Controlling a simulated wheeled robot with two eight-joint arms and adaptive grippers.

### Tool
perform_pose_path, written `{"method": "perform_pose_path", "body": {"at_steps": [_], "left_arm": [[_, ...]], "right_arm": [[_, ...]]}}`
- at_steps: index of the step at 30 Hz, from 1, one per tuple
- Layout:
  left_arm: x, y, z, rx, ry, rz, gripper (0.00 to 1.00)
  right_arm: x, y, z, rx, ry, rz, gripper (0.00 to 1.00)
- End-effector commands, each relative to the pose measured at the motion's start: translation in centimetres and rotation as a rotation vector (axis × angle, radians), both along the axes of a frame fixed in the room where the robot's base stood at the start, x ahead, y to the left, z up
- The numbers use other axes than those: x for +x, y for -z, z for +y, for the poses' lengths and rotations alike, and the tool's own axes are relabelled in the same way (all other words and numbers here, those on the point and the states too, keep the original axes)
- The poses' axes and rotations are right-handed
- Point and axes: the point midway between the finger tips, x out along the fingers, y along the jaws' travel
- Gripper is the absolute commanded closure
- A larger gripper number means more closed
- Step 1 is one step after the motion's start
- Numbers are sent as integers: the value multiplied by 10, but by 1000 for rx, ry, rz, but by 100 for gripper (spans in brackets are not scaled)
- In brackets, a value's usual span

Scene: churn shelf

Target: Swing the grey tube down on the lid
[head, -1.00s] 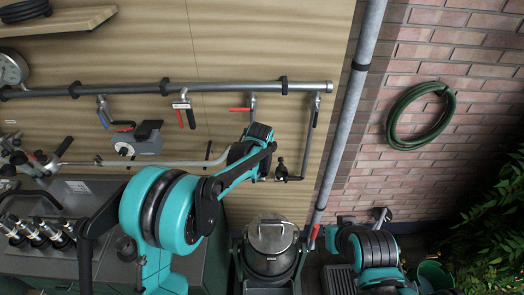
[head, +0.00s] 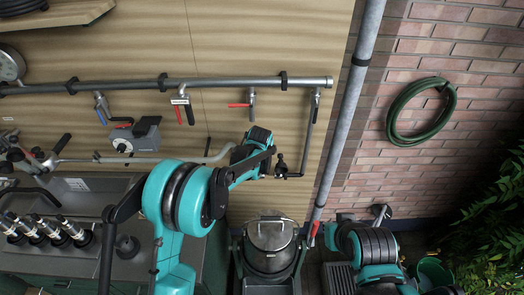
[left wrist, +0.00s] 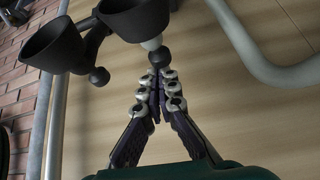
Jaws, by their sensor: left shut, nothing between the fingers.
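A grey tube (head: 150,160) runs along the wooden wall towards my left gripper, which hides its right end. In the left wrist view a curved grey tube (left wrist: 262,66) stands right of the fingers, apart from them. My left gripper (left wrist: 156,76) is shut and empty, its fingertips close to a black ball knob (left wrist: 160,56); I cannot tell if they touch. The same gripper shows in the head view (head: 268,163), above the churn. The metal lid (head: 270,236) sits on the churn (head: 268,262) below it. My right gripper is not in view.
A black fitting with two cups (left wrist: 55,45) is just beyond my left fingers. Above, a horizontal pipe (head: 225,83) carries several taps. A diagonal grey pole (head: 345,130) stands right of the churn, and a green hose (head: 393,115) hangs on the brick wall. A sink is at left.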

Motion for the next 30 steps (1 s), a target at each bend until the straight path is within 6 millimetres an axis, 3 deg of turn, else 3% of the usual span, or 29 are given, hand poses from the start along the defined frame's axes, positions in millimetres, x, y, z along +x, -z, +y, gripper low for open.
{"method": "perform_pose_path", "body": {"at_steps": [8, 16, 30], "left_arm": [[-31, 15, -1, 0, 3, -145, 100], [-74, 36, -1, 0, 4, -383, 100], [-135, 96, -1, 0, 2, -371, 100]], "right_arm": [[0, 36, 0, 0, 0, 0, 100], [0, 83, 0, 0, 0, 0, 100], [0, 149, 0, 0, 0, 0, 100]]}}
